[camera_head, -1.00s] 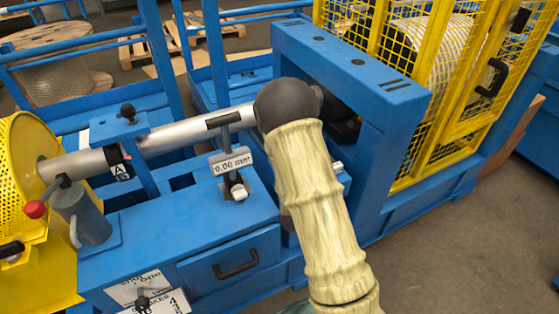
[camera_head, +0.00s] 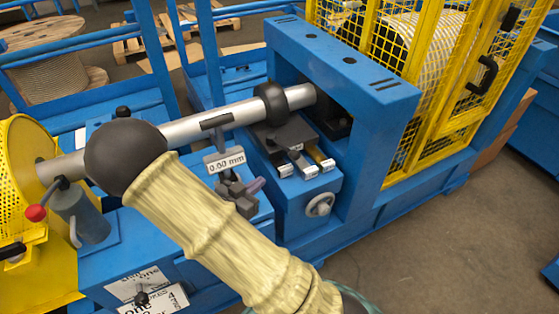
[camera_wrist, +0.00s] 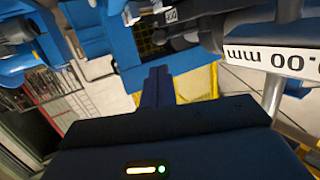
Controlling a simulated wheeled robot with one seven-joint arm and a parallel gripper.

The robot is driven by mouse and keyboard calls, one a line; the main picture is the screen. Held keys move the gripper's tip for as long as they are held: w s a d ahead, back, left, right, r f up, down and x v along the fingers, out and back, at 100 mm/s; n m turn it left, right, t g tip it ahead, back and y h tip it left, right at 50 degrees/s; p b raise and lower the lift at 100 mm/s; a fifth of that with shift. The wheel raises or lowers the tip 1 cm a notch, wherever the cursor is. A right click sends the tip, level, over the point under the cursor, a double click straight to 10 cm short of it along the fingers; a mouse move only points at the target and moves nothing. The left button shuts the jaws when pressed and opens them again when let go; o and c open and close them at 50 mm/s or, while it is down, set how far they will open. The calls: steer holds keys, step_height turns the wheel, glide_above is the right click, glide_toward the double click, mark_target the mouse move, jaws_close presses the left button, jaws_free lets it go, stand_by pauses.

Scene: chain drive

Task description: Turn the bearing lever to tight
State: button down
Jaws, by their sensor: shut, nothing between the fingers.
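A red-knobbed lever (camera_head: 37,212) stands out from the top of a grey cylinder at the far left, beside the yellow perforated guard. No readable label shows whether it is the bearing lever, and I read no tight mark. My gripper (camera_head: 256,186) shows small and partly hidden behind my pale arm link, just below the 0.00 mm display (camera_head: 224,161). In the wrist view, its dark fingers (camera_wrist: 157,86) are together and empty. The display (camera_wrist: 270,60) is upside down and close on the right there. The gripper is well to the right of the red knob.
A grey shaft (camera_head: 200,127) runs from the yellow guard (camera_head: 30,150) into the blue frame (camera_head: 345,65), through a black collar (camera_head: 270,98). A yellow mesh cage (camera_head: 445,90) stands at right. Floor is open at lower right.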

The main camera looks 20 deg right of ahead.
mark_target(291, 158)
steer(key=shift+d, duration=0.1)
steer(key=b+x, duration=0.1)
steer(key=x, duration=1.2)
steer(key=shift+w+d+f, duration=0.1)
steer(key=shift+d, duration=0.25)
steer(key=shift+w, duration=0.1)
steer(key=shift+w, duration=0.1)
